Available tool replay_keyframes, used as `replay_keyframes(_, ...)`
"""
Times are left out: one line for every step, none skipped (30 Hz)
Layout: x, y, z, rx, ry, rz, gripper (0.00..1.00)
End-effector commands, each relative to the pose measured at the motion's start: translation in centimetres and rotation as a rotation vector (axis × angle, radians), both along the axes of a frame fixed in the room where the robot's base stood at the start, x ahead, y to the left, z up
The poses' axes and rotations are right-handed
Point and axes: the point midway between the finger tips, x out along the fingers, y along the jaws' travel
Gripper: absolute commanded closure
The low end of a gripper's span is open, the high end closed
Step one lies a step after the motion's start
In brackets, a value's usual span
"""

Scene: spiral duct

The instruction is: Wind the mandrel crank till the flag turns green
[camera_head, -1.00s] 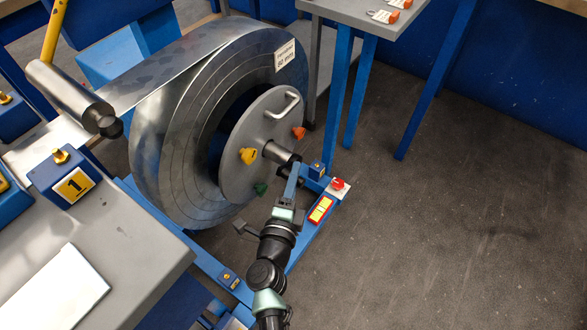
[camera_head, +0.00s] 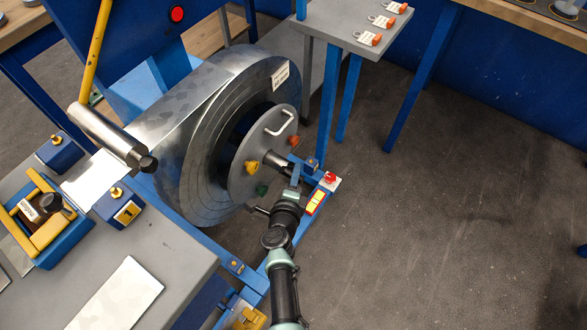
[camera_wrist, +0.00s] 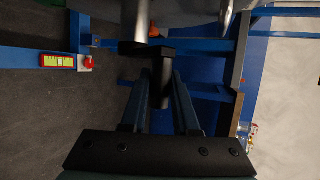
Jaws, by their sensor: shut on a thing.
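The coil of sheet metal (camera_head: 190,165) stands on a blue frame, with a grey end disc (camera_head: 265,130) facing right. A mandrel shaft (camera_head: 274,160) sticks out of the disc; it also shows in the wrist view (camera_wrist: 142,20). In the wrist view the dark crank arm (camera_wrist: 140,48) sits at the shaft's end, and its dark handle (camera_wrist: 161,88) lies between my fingers. My gripper (camera_head: 295,175) is shut on this handle and mostly hides it in the head view. A red-edged yellow plate (camera_head: 316,202) sits on the frame; I cannot tell whether it is the flag.
A red button (camera_head: 330,177) is beside the yellow plate. The disc carries a handle and coloured knobs. A grey bench (camera_head: 190,265) stands at left, with a yellow-and-blue holder (camera_head: 45,220). A grey table (camera_head: 340,22) with tags is behind. Dark floor (camera_head: 430,190) at right is clear.

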Motion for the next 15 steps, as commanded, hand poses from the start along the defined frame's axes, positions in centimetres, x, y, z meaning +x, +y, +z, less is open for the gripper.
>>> replay_keyframes(0.26,-0.10,0.77,0.006,0.006,-0.002,1.00)
replay_keyframes(0.29,-0.11,0.74,0.010,0.010,-0.002,1.00)
replay_keyframes(0.33,-0.12,0.71,0.015,0.015,-0.001,1.00)
replay_keyframes(0.33,-0.12,0.64,0.017,0.018,-0.002,1.00)
replay_keyframes(0.33,-0.13,0.57,0.019,0.020,-0.002,1.00)
replay_keyframes(0.32,-0.12,0.50,0.020,0.022,-0.002,1.00)
replay_keyframes(0.31,-0.12,0.45,0.021,0.023,-0.001,1.00)
replay_keyframes(0.31,-0.12,0.42,0.022,0.023,-0.002,1.00)
replay_keyframes(0.30,-0.12,0.38,0.022,0.023,-0.002,1.00)
replay_keyframes(0.31,-0.12,0.36,0.022,0.023,-0.002,1.00)
replay_keyframes(0.31,-0.12,0.36,0.022,0.023,-0.002,1.00)
replay_keyframes(0.30,-0.12,0.37,0.021,0.022,-0.002,1.00)
replay_keyframes(0.30,-0.11,0.37,0.021,0.022,-0.002,1.00)
replay_keyframes(0.30,-0.11,0.37,0.021,0.022,-0.002,1.00)
replay_keyframes(0.29,-0.11,0.37,0.021,0.022,-0.002,0.70)
